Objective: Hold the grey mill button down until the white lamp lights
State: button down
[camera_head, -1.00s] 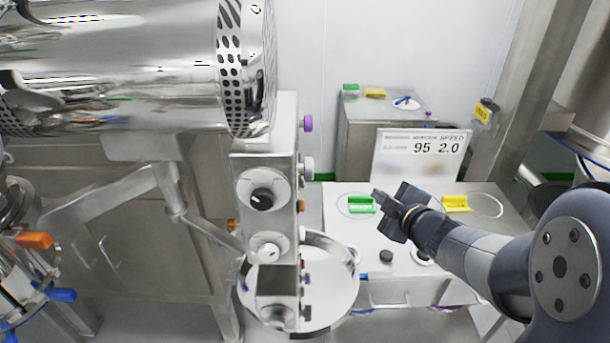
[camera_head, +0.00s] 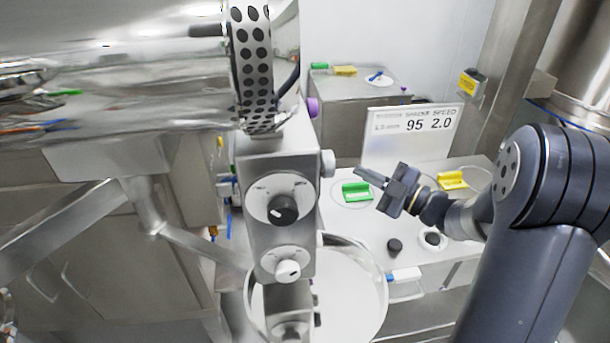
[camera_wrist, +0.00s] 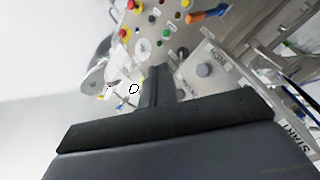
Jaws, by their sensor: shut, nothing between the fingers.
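My gripper (camera_head: 372,178) is shut and empty in the head view, held above the bench and right of the steel control box (camera_head: 262,150). Its closed fingers also show in the wrist view (camera_wrist: 157,88), pointing towards a panel of coloured buttons. A round grey button (camera_wrist: 203,69) sits on a pale plate there, right of the fingertips and apart from them. I cannot make out a white lamp, lit or unlit, in either view.
A large steel drum (camera_head: 120,60) hangs at upper left. A white bowl (camera_head: 372,290) stands below the control box. The bench holds a green block (camera_head: 356,192), a yellow block (camera_head: 453,181), dark knobs and an upright sign (camera_head: 410,135). Open air lies between gripper and box.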

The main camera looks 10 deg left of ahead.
jog(key=s+a, duration=0.2)
jog(key=a, duration=0.6)
jog(key=shift+s+a, duration=0.2)
jog(key=shift+a, duration=0.05)
jog(key=shift+a, duration=0.15)
dwell(1.9)
jog(key=shift+s+a, duration=0.1)
jog(key=shift+a, duration=0.15)
